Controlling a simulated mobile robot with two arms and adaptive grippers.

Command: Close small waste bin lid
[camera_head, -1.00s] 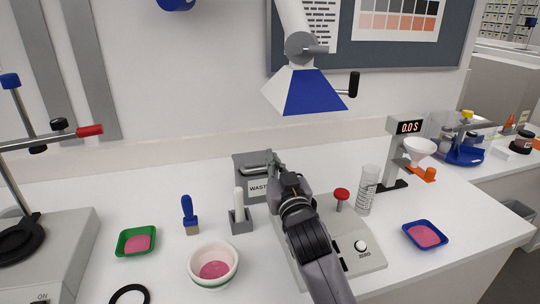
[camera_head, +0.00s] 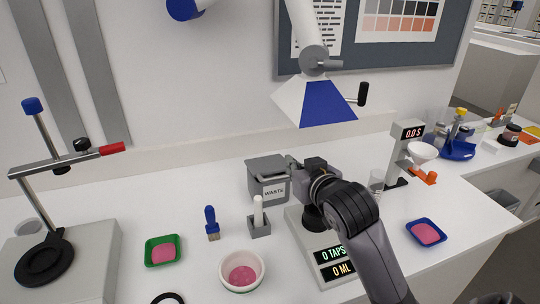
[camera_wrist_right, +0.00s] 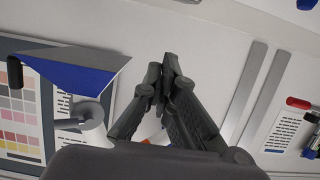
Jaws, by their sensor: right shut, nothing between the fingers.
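The small grey waste bin (camera_head: 256,187), with a WASTE label on its front, stands near the wall in the head view. Its grey lid (camera_head: 264,163) lies over the top and looks down or nearly down; I cannot tell whether it is fully seated. My right gripper (camera_head: 294,164) is at the bin's upper right edge, close to the lid; contact is unclear. In the right wrist view its fingers (camera_wrist_right: 168,66) are together with nothing between them. My left gripper is out of view.
A dosing device (camera_head: 337,264) reading 0 TAPS and 0 ML sits under my right arm. A pestle in its holder (camera_head: 259,226), a blue brush (camera_head: 211,222), a green tray (camera_head: 149,262) and a white bowl (camera_head: 228,283) stand in front and left. A blue-white hood (camera_head: 315,101) hangs above.

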